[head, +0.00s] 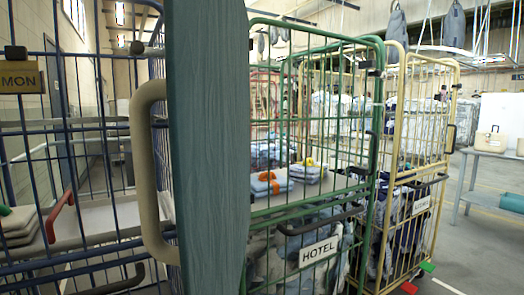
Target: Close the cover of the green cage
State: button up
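The green cage (372,135) stands upright in the middle of the head view, a tall green wire frame with a HOTEL label (318,251) low on its front. A dark bar handle (322,222) crosses its front above the label. Grey-white cloth fills the lower part. Folded stacks (268,187) with orange and yellow pieces lie on a level above it. I cannot tell which part is the cover, or how it stands. A tall blue-grey wood-grained panel (207,150) hides the cage's left side. My gripper is not in view.
A beige handle (150,170) rises close by at the panel's left. A dark blue cage (65,140) fills the left. A yellow cage (452,105) stands right of the green one. Farther right are a table (490,157) and open floor (478,250).

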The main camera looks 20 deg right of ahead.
aim_at(205, 87)
jog(key=i+j, duration=0.2)
jog(key=j, duration=0.15)
jog(key=i+j, duration=0.2)
jog(key=k+j+u, duration=0.4)
jog(key=j+u, duration=0.25)
jog(key=k+j+u, duration=0.15)
jog(key=u, duration=0.15)
